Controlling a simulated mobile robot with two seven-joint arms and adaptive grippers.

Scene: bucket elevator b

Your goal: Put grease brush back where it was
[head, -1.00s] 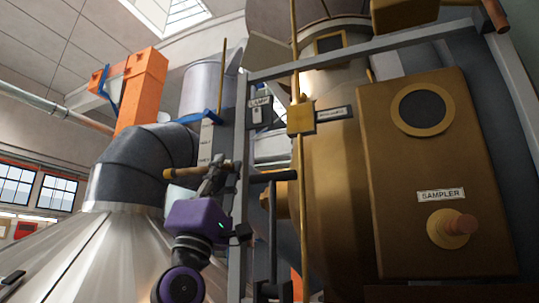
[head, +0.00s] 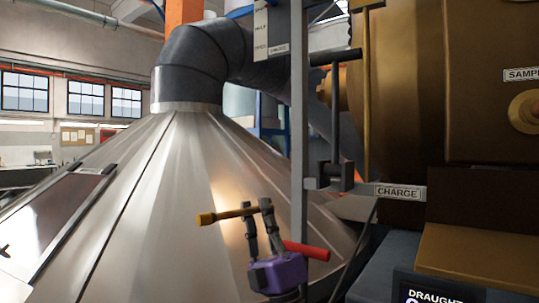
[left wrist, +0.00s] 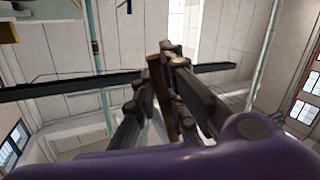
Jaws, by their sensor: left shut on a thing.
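My left gripper (head: 259,207) is in the lower middle of the head view, in front of the metal cone. Its dark fingers are shut on a slim yellow-brown stick, which looks like the grease brush (head: 226,214). The stick lies nearly level and points left, with a thicker end on that side. In the left wrist view the brown stick (left wrist: 161,95) stands between the dark fingers (left wrist: 165,75). Its bristles cannot be made out. The place the brush came from cannot be identified. My right gripper is not in view.
A large metal cone (head: 130,190) with a dark pipe (head: 190,60) fills the left. A grey upright post (head: 298,110) stands close right of the gripper. A red bar (head: 305,250) shows beside the gripper. A CHARGE label (head: 398,191) and brown casing are at right.

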